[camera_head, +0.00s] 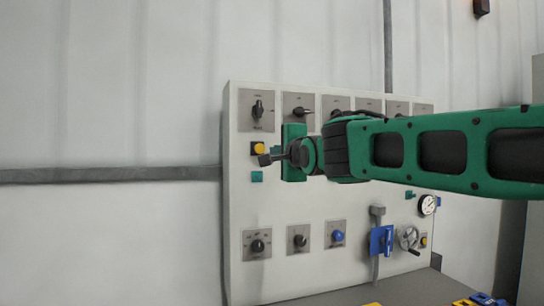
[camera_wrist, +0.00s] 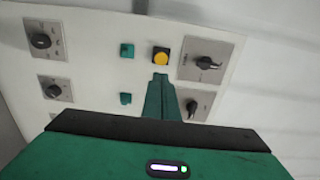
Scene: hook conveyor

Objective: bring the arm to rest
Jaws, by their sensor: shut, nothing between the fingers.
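My green arm reaches in from the right in the head view, in front of a pale control panel (camera_head: 330,205). My gripper (camera_head: 268,159) is at the left end of the arm, over the panel's upper left part. In the wrist view my gripper (camera_wrist: 160,78) shows as narrow green fingers, shut and empty. Its tip appears just below a yellow button (camera_wrist: 161,56). In the head view the yellow button (camera_head: 258,148) is beside the fingertips; I cannot tell whether they touch the panel. The arm hides part of the panel's middle.
The panel carries a black rotary switch (camera_head: 258,108), a blue knob (camera_head: 338,236), a blue lever valve (camera_head: 381,240), a handwheel (camera_head: 408,238) and a gauge (camera_head: 428,204). Blue and yellow items (camera_head: 482,299) lie low at right. Free room lies left of the panel.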

